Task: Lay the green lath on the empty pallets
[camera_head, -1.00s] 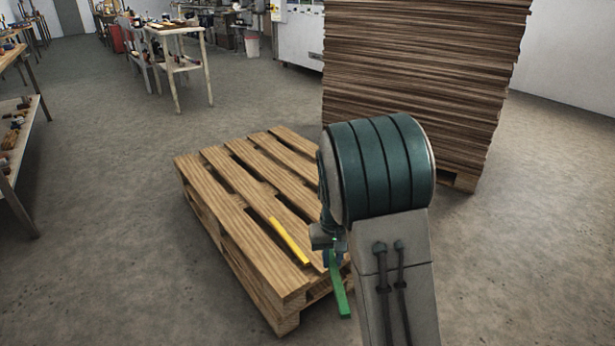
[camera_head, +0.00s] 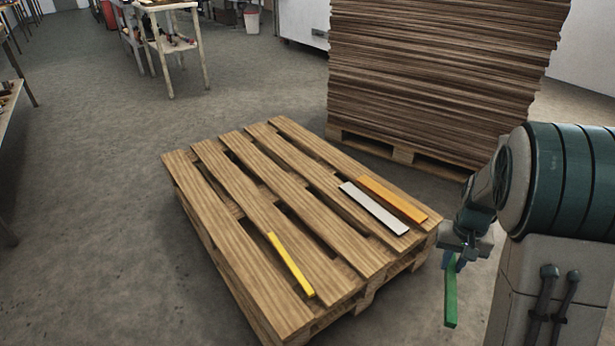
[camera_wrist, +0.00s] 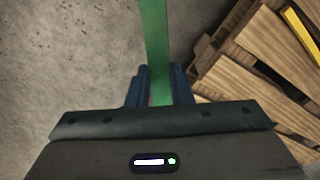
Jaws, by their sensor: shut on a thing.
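The green lath (camera_head: 450,294) hangs from my gripper (camera_head: 455,262) to the right of the stacked empty pallets (camera_head: 236,205), beyond their right corner and over the floor. My gripper is shut on the lath. In the wrist view, the green lath (camera_wrist: 157,45) runs up between the two blue fingers of my gripper (camera_wrist: 160,85), with bare floor below it. The corner of the pallets (camera_wrist: 235,75) shows at the right there. On the pallet top lie a yellow lath (camera_head: 290,264), a white lath (camera_head: 374,208) and an orange lath (camera_head: 392,198).
A tall stack of brown sheets (camera_head: 440,80) stands on its own pallet behind the empty pallets. A workbench (camera_head: 170,40) stands at the back left. The left and far parts of the pallet top are clear. The floor (camera_head: 90,200) around is open.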

